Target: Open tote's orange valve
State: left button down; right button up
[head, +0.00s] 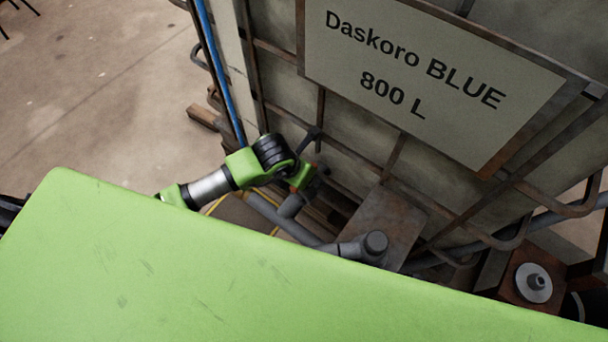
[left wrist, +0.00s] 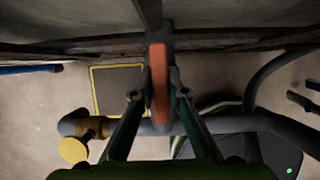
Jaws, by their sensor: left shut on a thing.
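The orange valve handle (left wrist: 160,84) stands upright in the middle of the left wrist view, in line with a grey pipe stub. My left gripper (left wrist: 160,92) is shut on it, one finger on each side. In the head view my left gripper (head: 312,178) is low at the front of the tote (head: 350,145), and the handle is mostly hidden there. The tote is a pale container in a rusty metal cage, with a sign reading "Daskoro BLUE 800 L" (head: 430,85). My right gripper is in neither view.
A grey pipe (head: 285,218) runs just below the gripper; it crosses the left wrist view (left wrist: 220,124) too. A yellow round knob (left wrist: 73,149) sits at its left. A blue hose (head: 222,75) runs down the tote's left side. Open floor (head: 90,100) lies at left.

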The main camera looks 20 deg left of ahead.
pick_arm(q)
jog(key=c, duration=2)
grip_release()
jog(key=v, duration=1.2)
jog(key=shift+a, duration=0.1)
